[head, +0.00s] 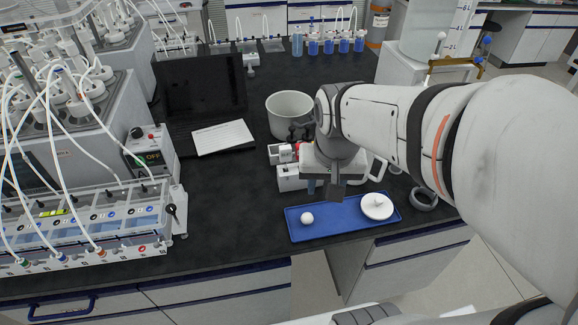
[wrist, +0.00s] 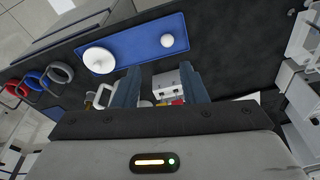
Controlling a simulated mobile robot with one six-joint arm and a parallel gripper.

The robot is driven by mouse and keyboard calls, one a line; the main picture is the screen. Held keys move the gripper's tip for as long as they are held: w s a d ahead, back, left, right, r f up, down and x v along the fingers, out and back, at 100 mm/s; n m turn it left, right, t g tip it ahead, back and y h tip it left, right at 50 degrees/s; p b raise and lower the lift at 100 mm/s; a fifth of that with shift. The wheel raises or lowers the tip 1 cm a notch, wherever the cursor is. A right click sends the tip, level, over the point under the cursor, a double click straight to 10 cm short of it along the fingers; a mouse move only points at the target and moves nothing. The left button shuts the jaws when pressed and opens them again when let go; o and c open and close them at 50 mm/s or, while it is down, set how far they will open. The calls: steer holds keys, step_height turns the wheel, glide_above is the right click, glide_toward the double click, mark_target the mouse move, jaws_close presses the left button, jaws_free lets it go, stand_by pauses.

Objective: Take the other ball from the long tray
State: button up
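The long blue tray (head: 342,221) lies near the front edge of the black bench; it also shows in the wrist view (wrist: 137,42). A white ball (head: 307,218) rests on its left part, and shows in the wrist view (wrist: 166,41). A round white dish (head: 377,208) sits at the tray's right end, with a small white raised shape on it that I cannot clearly make out. My gripper (head: 325,190) is above the bench just behind the tray, pointing down. In the wrist view its two fingers (wrist: 157,88) are apart with nothing held between them.
A white device (head: 290,178) stands below and behind my gripper. A white pot (head: 290,112), a black laptop (head: 203,84) and a paper sheet (head: 222,138) are further back. The bench left of the tray is clear.

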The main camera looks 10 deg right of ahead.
steer(key=w+f+m+g, duration=0.2)
steer(key=w+f+m, duration=0.2)
steer(key=w+f, duration=0.3)
steer(key=m+g+h, duration=0.1)
steer(key=m+g, duration=0.1)
steer(key=m, duration=0.2)
glide_above(307, 214)
steer(key=a, duration=0.2)
steer(key=f, duration=0.9)
steer(key=shift+w+d+f+b, duration=0.25)
steer(key=shift+f+b, duration=0.1)
steer(key=shift+f, duration=0.8)
steer(key=shift+s+d+f+p, duration=0.1)
steer(key=shift+d+f+p, duration=0.2)
steer(key=shift+f, duration=0.8)
steer(key=shift+s+d+f+p, duration=0.1)
steer(key=shift+d+f+p, duration=0.2)
steer(key=shift+f, duration=0.85)
steer(key=shift+d+f+p, duration=0.15)
steer(key=shift+f+p, duration=0.25)
steer(key=shift+f, duration=0.7)
steer(key=shift+c, duration=0.5)
steer(key=c, duration=0.6)
